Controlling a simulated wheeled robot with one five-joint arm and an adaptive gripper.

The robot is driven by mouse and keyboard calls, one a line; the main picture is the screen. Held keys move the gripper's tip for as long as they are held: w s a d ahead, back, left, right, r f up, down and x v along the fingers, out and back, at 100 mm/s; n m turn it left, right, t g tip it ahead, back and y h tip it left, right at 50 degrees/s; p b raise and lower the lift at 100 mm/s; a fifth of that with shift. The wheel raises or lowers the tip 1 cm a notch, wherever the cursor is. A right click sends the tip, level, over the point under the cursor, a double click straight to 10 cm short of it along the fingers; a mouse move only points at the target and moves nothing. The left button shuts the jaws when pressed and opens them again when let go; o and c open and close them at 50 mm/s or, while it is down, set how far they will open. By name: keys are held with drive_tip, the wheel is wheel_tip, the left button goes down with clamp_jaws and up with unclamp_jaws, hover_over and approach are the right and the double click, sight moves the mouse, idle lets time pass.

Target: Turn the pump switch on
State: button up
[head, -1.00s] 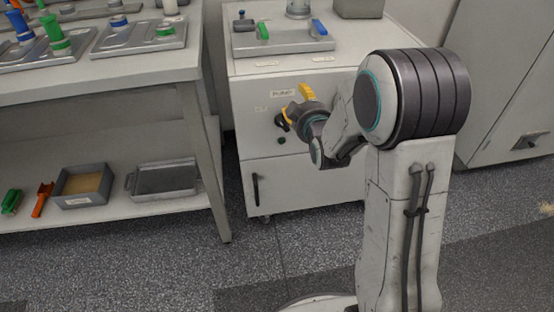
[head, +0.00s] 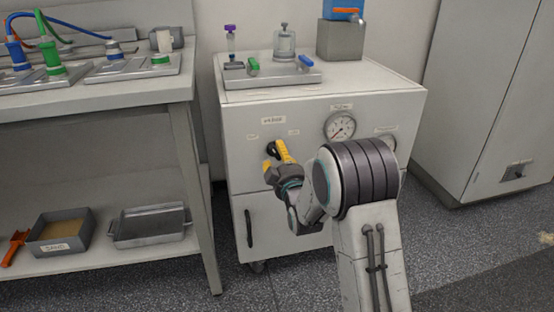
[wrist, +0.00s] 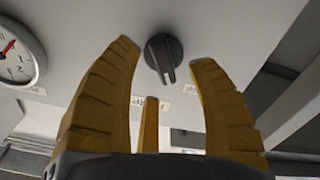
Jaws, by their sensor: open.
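The pump switch is a dark round knob with a raised grip (wrist: 163,55) on the front panel of a white cabinet (head: 240,180). In the wrist view, the grip's end points down and slightly right, toward small labels. In the head view, the knob (head: 271,148) shows partly behind my yellow fingers, below a label plate (head: 273,120). My gripper (head: 284,150) is at the panel. In the wrist view, its fingers (wrist: 165,60) are open, one on each side of the knob with gaps; a third finger is below it. I cannot tell how far the tips are from the panel.
A pressure gauge (head: 340,126) sits right of the knob on the panel. A tray (head: 270,76) with fittings and a grey block (head: 340,40) stand on the cabinet. A workbench (head: 100,98) stands at left, a tall cabinet (head: 480,100) at right.

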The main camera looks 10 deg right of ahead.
sight(278, 153)
drive_tip(key=shift+w+b, duration=0.3)
drive_tip(key=shift+w, duration=1.3)
clamp_jaws()
